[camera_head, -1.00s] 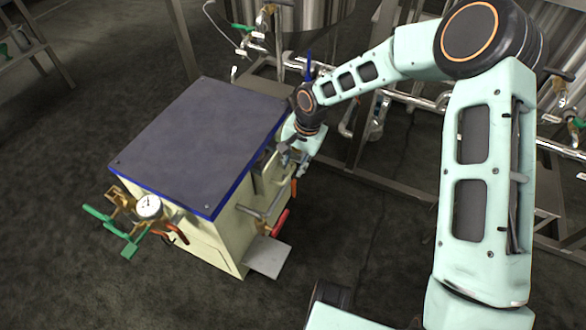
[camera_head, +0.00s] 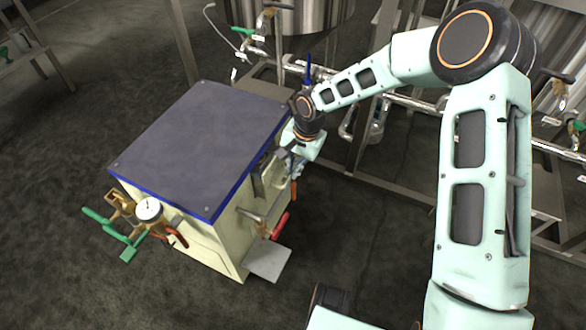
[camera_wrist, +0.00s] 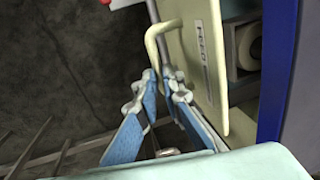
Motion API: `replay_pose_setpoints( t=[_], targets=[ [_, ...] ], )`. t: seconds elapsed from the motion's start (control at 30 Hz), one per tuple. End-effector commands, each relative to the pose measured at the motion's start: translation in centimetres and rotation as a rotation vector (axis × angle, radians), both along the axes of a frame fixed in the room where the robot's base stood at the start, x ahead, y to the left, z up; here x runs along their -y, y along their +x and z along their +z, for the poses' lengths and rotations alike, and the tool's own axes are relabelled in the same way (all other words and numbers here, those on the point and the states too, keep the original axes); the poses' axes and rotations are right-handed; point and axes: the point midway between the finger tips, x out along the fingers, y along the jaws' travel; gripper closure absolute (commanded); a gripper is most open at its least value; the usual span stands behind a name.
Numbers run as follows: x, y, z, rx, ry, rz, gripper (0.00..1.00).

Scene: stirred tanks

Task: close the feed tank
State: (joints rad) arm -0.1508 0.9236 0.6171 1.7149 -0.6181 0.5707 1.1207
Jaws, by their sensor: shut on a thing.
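The feed tank is a cream cabinet (camera_head: 205,238) with a dark, blue-edged top, left of centre in the head view. In the wrist view its cream panel (camera_wrist: 203,45), with a label reading like "FEED", stands ajar. A gap between panel and body shows a pale round part inside. A cream handle (camera_wrist: 153,45) sticks out from the panel. My gripper (camera_wrist: 157,80) is shut on this handle, its blue-padded fingers on either side. In the head view my gripper (camera_head: 288,158) is at the cabinet's right side, partly covering the panel.
A gauge (camera_head: 149,209) and green-handled valves (camera_head: 115,232) stick out at the cabinet's front left. A red-handled valve (camera_head: 278,226) and a grey plate (camera_head: 267,263) stick out at the right. Pipes and a steel tank (camera_head: 300,15) stand behind. The floor in front is clear.

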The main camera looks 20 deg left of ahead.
Motion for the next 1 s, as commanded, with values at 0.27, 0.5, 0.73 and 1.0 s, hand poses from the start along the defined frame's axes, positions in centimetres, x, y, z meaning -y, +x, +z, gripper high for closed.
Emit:
replay_pose_setpoints(
  t=[0.27,0.5,0.73,1.0],
  targets=[
    [-2.6,0.3,-0.1,0.003,0.003,0.0,1.0],
    [-4.0,0.3,0.0,0.002,0.004,0.001,1.0],
    [-4.2,0.3,0.1,0.003,0.009,0.0,0.92],
    [-4.0,0.3,0.0,0.001,0.005,0.0,0.74]
  ],
)
